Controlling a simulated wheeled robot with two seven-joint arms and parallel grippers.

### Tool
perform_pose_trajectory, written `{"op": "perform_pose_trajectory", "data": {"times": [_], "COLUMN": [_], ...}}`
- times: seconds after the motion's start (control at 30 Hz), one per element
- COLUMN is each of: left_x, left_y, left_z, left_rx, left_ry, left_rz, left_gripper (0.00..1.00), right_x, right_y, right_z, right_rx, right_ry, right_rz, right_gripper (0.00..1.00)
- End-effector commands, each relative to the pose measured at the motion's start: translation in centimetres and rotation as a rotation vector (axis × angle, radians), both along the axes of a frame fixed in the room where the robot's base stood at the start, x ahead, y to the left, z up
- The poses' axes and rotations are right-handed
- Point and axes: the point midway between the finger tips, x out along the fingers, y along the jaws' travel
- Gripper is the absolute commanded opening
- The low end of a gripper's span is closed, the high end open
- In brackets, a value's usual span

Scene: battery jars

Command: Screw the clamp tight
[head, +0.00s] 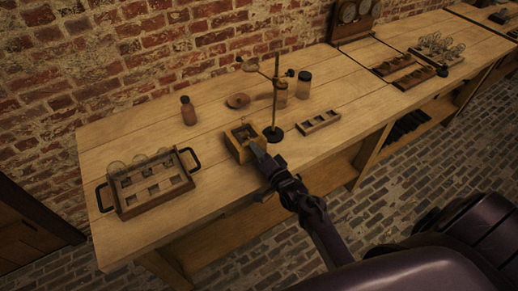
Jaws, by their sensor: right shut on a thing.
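A retort stand (275,112) with a dark round base stands upright on the bench, right of the small wooden box. Its clamp (251,65) sticks out to the left near the top of the rod; a small knob (290,73) shows on the right. How tight the clamp is cannot be seen. My right gripper (258,151) is low at the front right side of the small open wooden box (239,151), in front of the stand and well below the clamp. It is shut at the box wall; its tips partly hide the contact. My left gripper is out of view.
A handled wooden tray (155,206) with glass jars stands at the left. A brown bottle (188,111), round wooden piece (238,100), dark-lidded jar (304,85) and slotted rack (318,123) surround the stand. More racks and glassware are far right. The bench front between tray and box is clear.

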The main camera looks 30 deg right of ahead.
Motion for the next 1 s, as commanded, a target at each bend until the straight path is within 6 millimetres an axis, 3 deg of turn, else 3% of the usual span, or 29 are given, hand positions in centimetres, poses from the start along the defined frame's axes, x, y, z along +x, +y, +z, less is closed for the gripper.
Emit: {"op": "perform_pose_trajectory", "data": {"times": [0.5, 1.0], "left_x": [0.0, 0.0], "left_y": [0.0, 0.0], "left_z": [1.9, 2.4], "left_rx": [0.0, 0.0], "left_ry": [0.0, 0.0], "left_rz": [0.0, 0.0], "left_gripper": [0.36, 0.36], "right_x": [-0.1, -0.1], "right_y": [0.1, 0.2], "right_z": [-0.1, -0.1], "right_rx": [0.427, 0.578], "right_ry": [0.039, 0.049], "right_rz": [0.0, 0.002], "right_gripper": [0.15, 0.15]}}
